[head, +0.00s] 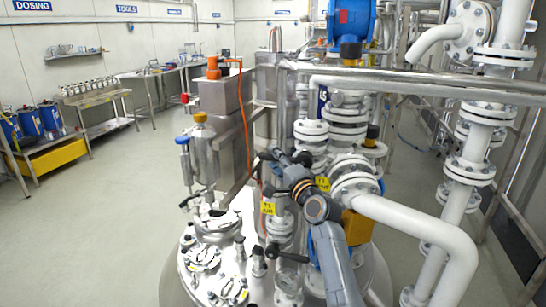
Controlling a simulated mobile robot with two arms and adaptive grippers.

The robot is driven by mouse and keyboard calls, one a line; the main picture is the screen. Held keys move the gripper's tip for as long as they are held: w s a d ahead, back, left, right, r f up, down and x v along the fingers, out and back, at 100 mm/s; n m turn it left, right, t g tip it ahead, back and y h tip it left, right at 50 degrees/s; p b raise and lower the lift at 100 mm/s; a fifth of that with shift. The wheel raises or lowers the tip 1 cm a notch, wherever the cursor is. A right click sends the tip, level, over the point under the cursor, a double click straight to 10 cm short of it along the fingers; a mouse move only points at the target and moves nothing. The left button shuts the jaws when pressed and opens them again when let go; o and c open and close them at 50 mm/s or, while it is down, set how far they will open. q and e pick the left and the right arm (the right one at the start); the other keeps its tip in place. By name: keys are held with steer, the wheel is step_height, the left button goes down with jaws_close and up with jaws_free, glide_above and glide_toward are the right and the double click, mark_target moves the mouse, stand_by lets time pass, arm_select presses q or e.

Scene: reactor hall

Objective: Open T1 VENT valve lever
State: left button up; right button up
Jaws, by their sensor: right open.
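My right arm comes in from the bottom and reaches up to the pipework above the steel vessel. My right gripper (276,158) is dark, small and open, beside the white flanged pipes. Two yellow tags hang close by: one tag (268,208) left of my wrist and another tag (322,184) just right of it. Their lettering is too small to read surely. A black lever handle (290,257) shows on the lower pipe, apart from the gripper. I cannot tell which lever is T1 VENT; my arm hides part of the pipework. My left gripper is not in view.
The steel vessel lid (215,262) carries clamps and fittings. Horizontal steel rails (400,80) and a thick white pipe (425,230) crowd the right. The floor (110,200) at left is clear.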

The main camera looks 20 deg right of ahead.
steer(key=shift+w+a, duration=0.1)
steer(key=shift+w, duration=0.55)
steer(key=shift+c, duration=0.2)
jaws_close()
